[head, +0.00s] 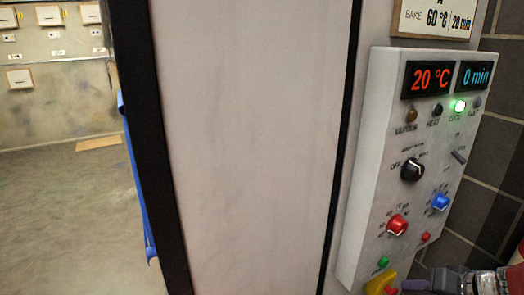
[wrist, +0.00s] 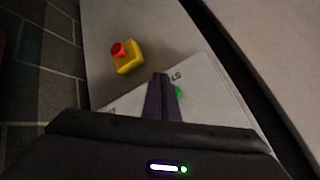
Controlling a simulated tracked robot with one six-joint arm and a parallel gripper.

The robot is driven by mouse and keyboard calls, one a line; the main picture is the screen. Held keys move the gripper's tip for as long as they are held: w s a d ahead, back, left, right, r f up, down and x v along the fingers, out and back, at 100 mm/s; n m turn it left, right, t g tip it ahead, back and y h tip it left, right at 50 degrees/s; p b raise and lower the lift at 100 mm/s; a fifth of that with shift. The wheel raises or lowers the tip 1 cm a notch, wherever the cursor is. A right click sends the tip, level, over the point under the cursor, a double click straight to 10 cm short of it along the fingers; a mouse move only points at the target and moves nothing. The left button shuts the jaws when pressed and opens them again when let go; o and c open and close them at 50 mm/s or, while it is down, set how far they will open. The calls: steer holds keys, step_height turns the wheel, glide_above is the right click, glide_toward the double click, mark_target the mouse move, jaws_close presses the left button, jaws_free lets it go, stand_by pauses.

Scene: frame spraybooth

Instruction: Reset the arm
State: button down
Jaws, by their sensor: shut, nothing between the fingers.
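My gripper (head: 408,286) reaches in from the lower right corner of the head view, beside the bottom of the control panel (head: 356,215). In the wrist view my gripper (wrist: 161,78) is shut, its dark fingers together and empty. The fingertips appear beside the green button (wrist: 179,92), which is partly hidden by them; I cannot tell whether they touch. The green button also shows in the head view (head: 383,262). A yellow box (wrist: 129,62) with a red mushroom button (wrist: 118,50) sits beyond the fingertips.
The panel displays read 20 °C (head: 431,79) and 0 min (head: 476,76); a green lamp (head: 459,106) is lit. A black knob (head: 412,169), red knob (head: 397,225) and blue knob (head: 441,202) protrude. The booth opening (head: 65,190) is at left, past a pale wall (head: 240,130).

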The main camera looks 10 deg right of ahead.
steer(key=s+a+r+n+g, duration=0.1)
steer(key=a+r+n+g, duration=0.25)
steer(key=a, duration=1.35)
steer(key=s+a+r+h, duration=0.2)
steer(key=s+a+r, duration=0.3)
steer(key=a, duration=0.5)
steer(key=shift+s+n, duration=0.45)
steer(key=shift+s, duration=0.75)
steer(key=shift+t, duration=0.25)
